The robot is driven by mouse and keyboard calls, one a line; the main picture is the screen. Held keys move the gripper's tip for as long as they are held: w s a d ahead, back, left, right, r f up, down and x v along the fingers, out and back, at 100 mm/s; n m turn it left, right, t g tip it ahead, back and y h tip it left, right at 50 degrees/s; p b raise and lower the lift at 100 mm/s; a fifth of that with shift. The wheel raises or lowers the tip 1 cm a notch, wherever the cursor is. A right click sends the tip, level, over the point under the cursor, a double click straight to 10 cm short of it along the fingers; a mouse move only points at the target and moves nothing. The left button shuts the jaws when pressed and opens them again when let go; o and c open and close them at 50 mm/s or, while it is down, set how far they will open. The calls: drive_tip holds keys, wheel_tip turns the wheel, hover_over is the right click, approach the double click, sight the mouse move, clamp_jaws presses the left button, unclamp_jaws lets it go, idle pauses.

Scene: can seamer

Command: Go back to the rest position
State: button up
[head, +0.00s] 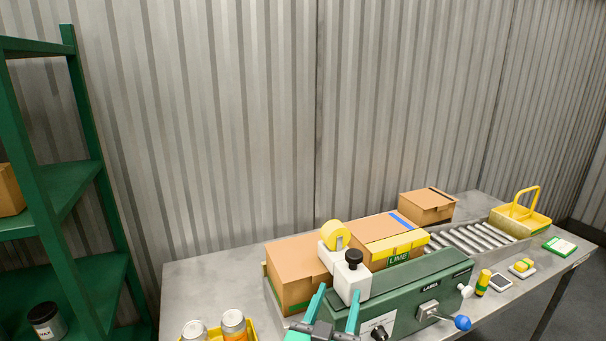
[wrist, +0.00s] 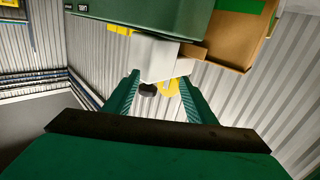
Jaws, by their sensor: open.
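My gripper (head: 336,312) shows at the bottom of the head view, its two teal fingers apart and nothing seen between them. It stands in front of the green machine (head: 420,297), near the white block with a black knob (head: 353,275). In the wrist view my gripper (wrist: 160,90) is also open. The white block (wrist: 155,57) and the green machine (wrist: 150,18) show beyond the fingertips there. I cannot tell from these views whether a finger touches the block.
Cardboard boxes (head: 293,265) and a roller conveyor (head: 470,238) stand behind the machine on the grey table (head: 205,271). Cans (head: 233,322) stand at the front left. A yellow basket (head: 521,214) is at the far right. Green shelves (head: 60,185) stand at the left.

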drive_tip(key=s+a+f+n+y, duration=0.2)
drive_tip(key=s+a+f, duration=0.1)
drive_tip(key=s+f, duration=0.65)
drive_tip(key=s+a+f+n+y, duration=0.25)
drive_tip(key=s+f, duration=0.35)
drive_tip(key=f, duration=0.6)
drive_tip(key=s+a+f, duration=0.1)
drive_tip(key=s+f, duration=0.1)
drive_tip(key=s, duration=1)
drive_tip(key=s+a+f+m+g+y, duration=0.1)
drive_tip(key=s+f, duration=0.1)
drive_tip(key=s, duration=1)
drive_tip(key=shift+s+a+f, duration=0.25)
drive_tip(key=shift+s, duration=0.05)
drive_tip(key=shift+y, duration=0.25)
